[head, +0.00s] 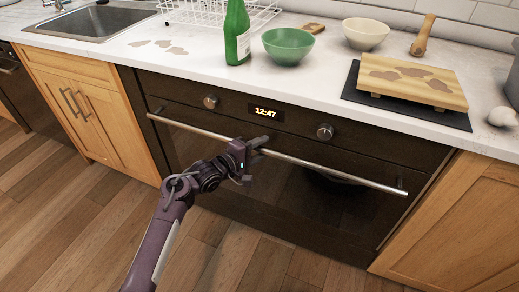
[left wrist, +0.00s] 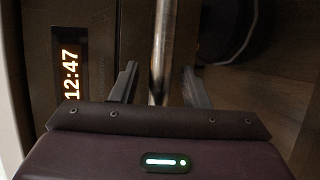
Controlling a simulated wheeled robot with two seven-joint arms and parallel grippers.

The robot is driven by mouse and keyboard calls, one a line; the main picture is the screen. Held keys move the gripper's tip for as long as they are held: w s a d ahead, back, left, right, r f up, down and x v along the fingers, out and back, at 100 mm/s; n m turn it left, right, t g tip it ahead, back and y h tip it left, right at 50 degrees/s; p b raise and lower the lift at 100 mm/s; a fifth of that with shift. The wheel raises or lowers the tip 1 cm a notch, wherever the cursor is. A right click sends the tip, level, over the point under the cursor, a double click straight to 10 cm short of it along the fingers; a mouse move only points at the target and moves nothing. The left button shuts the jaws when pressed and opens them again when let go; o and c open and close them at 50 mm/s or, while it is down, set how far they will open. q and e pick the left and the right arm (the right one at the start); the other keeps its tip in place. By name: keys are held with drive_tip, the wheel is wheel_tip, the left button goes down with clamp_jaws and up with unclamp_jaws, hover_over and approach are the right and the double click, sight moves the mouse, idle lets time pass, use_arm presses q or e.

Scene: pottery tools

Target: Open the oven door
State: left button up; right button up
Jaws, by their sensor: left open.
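The black oven is built in under the white counter, and its door (head: 290,205) is shut. A long metal handle bar (head: 330,172) runs across the top of the door; it also shows in the left wrist view (left wrist: 160,45). My left gripper (head: 258,148) is at the middle of the handle. In the left wrist view its two fingers (left wrist: 158,88) are open, one on each side of the bar, with gaps between bar and fingers. The oven's clock (head: 265,112) reads 12:47 and sits between two knobs. My right gripper is not in view.
On the counter (head: 200,60) stand a green bottle (head: 237,35), a green bowl (head: 288,46), a cream bowl (head: 365,33) and a wooden board (head: 413,82) on a black mat. Wooden cabinets (head: 88,105) flank the oven. The wooden floor in front looks clear.

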use_arm(q)
drive_tip(key=shift+c, duration=0.2)
clamp_jaws()
